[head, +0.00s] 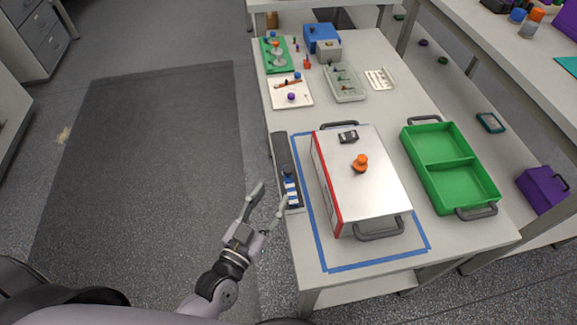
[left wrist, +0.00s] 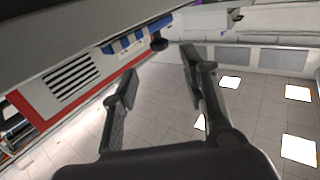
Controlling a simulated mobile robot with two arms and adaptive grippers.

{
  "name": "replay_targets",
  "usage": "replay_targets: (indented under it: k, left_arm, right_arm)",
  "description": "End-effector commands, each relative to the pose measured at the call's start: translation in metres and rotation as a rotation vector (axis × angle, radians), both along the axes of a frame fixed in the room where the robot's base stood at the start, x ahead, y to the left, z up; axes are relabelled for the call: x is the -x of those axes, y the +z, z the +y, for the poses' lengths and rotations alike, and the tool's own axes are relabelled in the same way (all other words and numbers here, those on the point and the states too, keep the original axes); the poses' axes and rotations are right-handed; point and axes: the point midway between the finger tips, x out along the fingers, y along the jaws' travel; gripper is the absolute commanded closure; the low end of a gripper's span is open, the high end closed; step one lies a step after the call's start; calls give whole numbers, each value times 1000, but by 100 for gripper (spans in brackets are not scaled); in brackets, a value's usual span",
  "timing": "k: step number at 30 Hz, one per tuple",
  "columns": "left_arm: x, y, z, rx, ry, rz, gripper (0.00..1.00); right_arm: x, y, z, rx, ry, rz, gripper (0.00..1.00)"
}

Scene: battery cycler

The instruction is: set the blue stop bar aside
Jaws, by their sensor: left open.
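A blue-and-white striped piece, which looks like the blue stop bar (head: 291,190), sits at the near end of a dark grey strip (head: 281,151) along the table's left edge. In the left wrist view the blue piece (left wrist: 124,43) shows at the top, above and beyond my fingers, with a dark knob beside it. My left gripper (head: 271,197) is open and empty, just off the table's left edge. Its right finger is close to the bar; I cannot tell whether they touch. My right gripper is not in view.
A white-and-red box with an orange knob (head: 360,162) stands inside a blue tape outline (head: 322,250). A green two-part tray (head: 440,160) is to its right. Small trays and a blue box (head: 321,37) fill the table's far end. Floor to the left is clear.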

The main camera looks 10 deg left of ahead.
Motion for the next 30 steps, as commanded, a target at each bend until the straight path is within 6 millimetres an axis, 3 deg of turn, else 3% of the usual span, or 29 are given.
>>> replay_targets:
  k: [6, 13, 18, 27, 30]
  left_arm:
    - [-48, 2, -11, 2, 0, -3, 59]
    - [-84, 0, -20, 1, 0, -1, 59]
    - [-96, -1, -23, -1, -1, 2, 59]
    - [-98, -1, -23, -1, -1, 2, 59]
    - [-98, -1, -23, -1, -1, 2, 65]
  right_arm:
    - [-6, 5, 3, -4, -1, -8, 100]
    - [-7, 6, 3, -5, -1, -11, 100]
    - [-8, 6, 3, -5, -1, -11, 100]
    - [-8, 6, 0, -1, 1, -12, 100]
    - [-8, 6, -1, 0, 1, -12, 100]
